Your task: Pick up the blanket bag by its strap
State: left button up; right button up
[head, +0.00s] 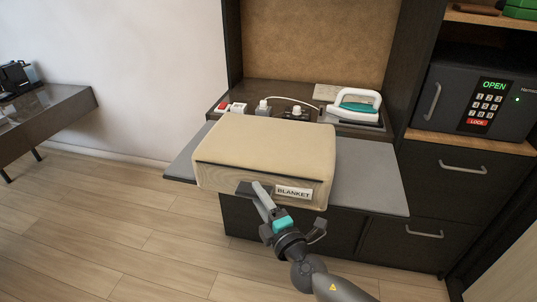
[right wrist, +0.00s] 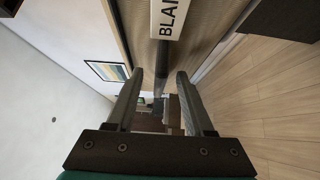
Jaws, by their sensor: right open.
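The blanket bag (head: 265,150) is a beige box-shaped bag with a white BLANKET label (head: 293,192) on its front. It lies on a grey pull-out board. My right gripper (head: 258,188) is at the bag's front face, left of the label. In the right wrist view, its two fingers are apart and open, with a dark strap (right wrist: 161,62) showing between them. The label (right wrist: 169,18) is just above the strap in that view. I cannot tell whether either finger touches the strap. My left gripper is not in view.
The grey board (head: 375,180) sticks out from the cabinet on both sides of the bag. Behind it, an iron (head: 356,105) and small items stand on a dark counter. A safe (head: 477,98) is at the right. The wooden floor at left is clear.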

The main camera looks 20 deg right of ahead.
jog(key=shift+w+a, duration=0.15)
jog(key=shift+w, duration=0.6)
grip_shut()
dwell(0.9)
jog(key=shift+r, duration=0.2)
